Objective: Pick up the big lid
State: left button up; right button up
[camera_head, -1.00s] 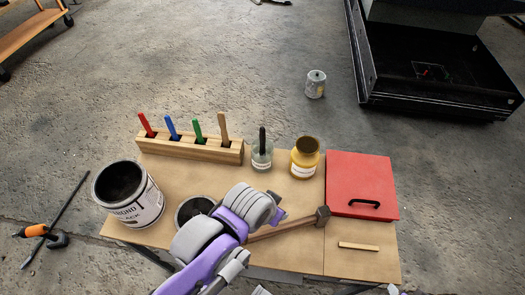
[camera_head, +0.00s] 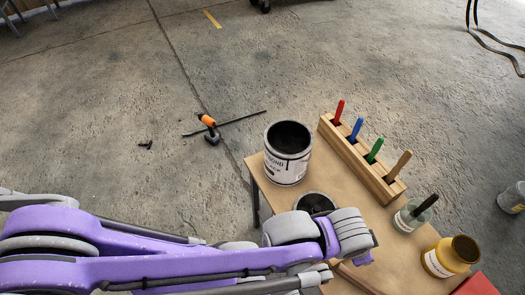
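A round dark disc with a grey rim, which looks like the big lid (camera_head: 315,201), lies on the brown worktable just below the open black paint can (camera_head: 288,151). Its near part is hidden behind my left arm. My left arm comes in from the left across the bottom of the view. Its wrist is beside the disc, and the gripper end (camera_head: 364,258) is to the lower right of it. The fingers are mostly hidden, so I cannot tell their opening or any contact. My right gripper is not in view.
A wooden block (camera_head: 360,158) holds several coloured handles at the table's far edge. A glass jar with a black-handled tool (camera_head: 410,217) and a yellow jar (camera_head: 449,257) stand at the right. A red panel (camera_head: 477,286) shows at the bottom right. An orange-handled tool (camera_head: 208,121) lies on the floor.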

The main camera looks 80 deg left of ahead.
aim_at(313, 202)
jog(key=u, duration=2.45)
